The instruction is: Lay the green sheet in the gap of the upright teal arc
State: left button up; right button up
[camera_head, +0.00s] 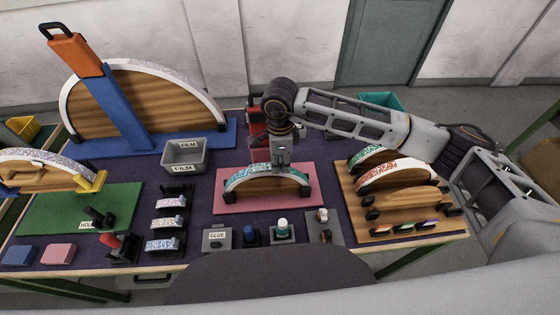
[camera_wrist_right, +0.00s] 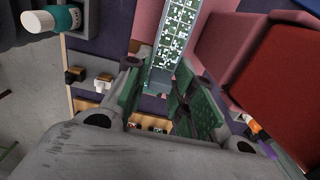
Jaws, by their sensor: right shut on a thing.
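The teal arc (camera_head: 250,176) stands upright on a pink mat (camera_head: 298,203) at the middle of the table, its glitter band curving over a wooden core. My right gripper (camera_head: 281,164) is over the arc's top, close to or touching the band, and hides that stretch. In the right wrist view, a speckled green-and-white strip (camera_wrist_right: 180,32) runs up from between the fingers of this gripper (camera_wrist_right: 160,88). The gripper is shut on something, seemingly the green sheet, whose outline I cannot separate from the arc. My left gripper is not in view.
A grey film bin (camera_head: 184,158) stands behind left of the pink mat. A glue block (camera_head: 217,240) and a white-capped bottle (camera_head: 283,228) stand in front. A wooden board (camera_head: 372,212) with more arcs is at right, and a large white arc (camera_head: 150,70) is at back left.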

jog(key=shift+b, duration=0.4)
dwell(0.6)
jog(key=shift+f, duration=0.15)
dwell(0.5)
jog(key=o, duration=0.9)
jog(key=shift+o, duration=0.5)
jog(key=o, duration=0.3)
jog(key=shift+o, duration=0.2)
jog(key=shift+r, duration=0.2)
jog(key=shift+r+p, duration=1.1)
jog(key=shift+r, duration=2.75)
